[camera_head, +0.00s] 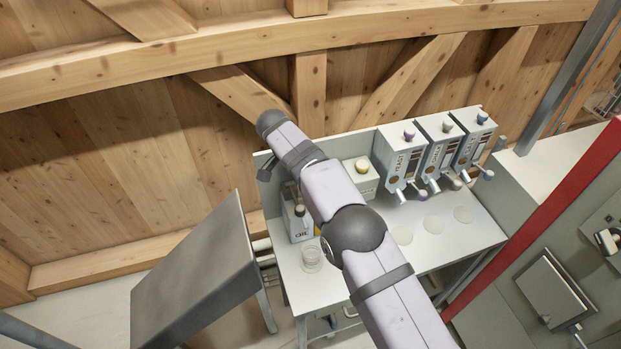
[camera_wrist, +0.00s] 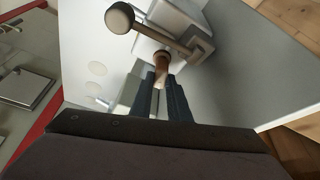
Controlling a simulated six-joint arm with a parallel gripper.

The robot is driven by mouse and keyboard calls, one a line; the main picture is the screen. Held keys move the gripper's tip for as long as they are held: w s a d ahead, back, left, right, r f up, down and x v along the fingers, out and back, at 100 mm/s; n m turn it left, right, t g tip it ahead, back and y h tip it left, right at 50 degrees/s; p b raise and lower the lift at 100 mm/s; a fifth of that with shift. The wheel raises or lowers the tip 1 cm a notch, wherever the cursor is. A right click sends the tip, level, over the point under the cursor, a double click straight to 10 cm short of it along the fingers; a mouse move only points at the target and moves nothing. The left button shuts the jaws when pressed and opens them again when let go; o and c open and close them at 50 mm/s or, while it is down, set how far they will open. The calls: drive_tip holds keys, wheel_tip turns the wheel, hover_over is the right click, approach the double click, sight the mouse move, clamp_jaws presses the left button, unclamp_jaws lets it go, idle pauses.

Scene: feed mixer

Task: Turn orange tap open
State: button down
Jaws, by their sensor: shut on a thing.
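In the wrist view, my gripper (camera_wrist: 164,82) has its two dark fingers close together around a small brownish-orange piece, which I take to be the orange tap (camera_wrist: 162,60). The tap's upper end shows just beyond the fingertips, in front of a pale box. A grey lever with a round pale knob (camera_wrist: 120,18) crosses just beyond it, fixed to a bracket (camera_wrist: 202,46). In the head view, my arm covers the tap and fingers. The white oil box (camera_head: 299,222) stands at the left end of the bench, partly behind my arm.
A dark sloping panel (camera_head: 200,275) stands left of the bench. A red post (camera_head: 540,215) is at the right.

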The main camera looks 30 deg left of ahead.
drive_tip(key=c, duration=1.7)
unclamp_jaws()
drive_tip(key=shift+r, duration=0.1)
drive_tip(key=shift+s+a+r+b, duration=0.2)
drive_tip(key=shift+s+r+b, duration=0.1)
drive_tip(key=shift+r+b, duration=0.25)
drive_tip(key=shift+b+v, duration=0.3)
drive_tip(key=shift+v, duration=2.65)
drive_tip(key=shift+d, duration=0.1)
